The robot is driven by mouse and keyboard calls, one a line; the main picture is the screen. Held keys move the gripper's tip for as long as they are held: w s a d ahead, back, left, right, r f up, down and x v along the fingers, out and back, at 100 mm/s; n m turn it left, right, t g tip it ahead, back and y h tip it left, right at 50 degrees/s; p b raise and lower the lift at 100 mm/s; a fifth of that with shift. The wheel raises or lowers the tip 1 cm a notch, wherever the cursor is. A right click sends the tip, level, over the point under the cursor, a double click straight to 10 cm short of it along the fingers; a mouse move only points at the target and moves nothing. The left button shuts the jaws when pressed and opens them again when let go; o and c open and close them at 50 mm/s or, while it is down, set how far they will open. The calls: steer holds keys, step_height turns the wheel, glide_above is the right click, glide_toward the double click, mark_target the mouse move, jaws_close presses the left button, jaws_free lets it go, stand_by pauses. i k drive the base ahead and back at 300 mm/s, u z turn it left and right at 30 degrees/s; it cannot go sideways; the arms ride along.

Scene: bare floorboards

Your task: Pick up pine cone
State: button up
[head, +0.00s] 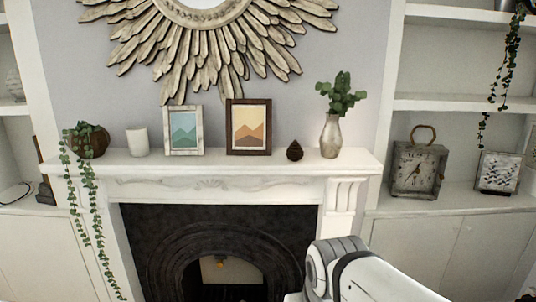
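A small dark brown pine cone (294,151) stands upright on the white mantelpiece (240,166), toward its right end. It sits between a dark-framed picture (248,127) on its left and a silver vase (330,137) with green leaves on its right, apart from both. A white part of my arm shows at the bottom of the head view, lower than the mantel and in front of the fireplace. My gripper is not in the picture.
A white-framed picture (184,130), a white candle (138,141) and a trailing plant (86,141) stand farther left on the mantel. A sunburst mirror (205,45) hangs above.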

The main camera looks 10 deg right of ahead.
mark_target(294, 153)
steer(key=z, duration=0.05)
steer(key=i, duration=1)
steer(key=u, duration=0.1)
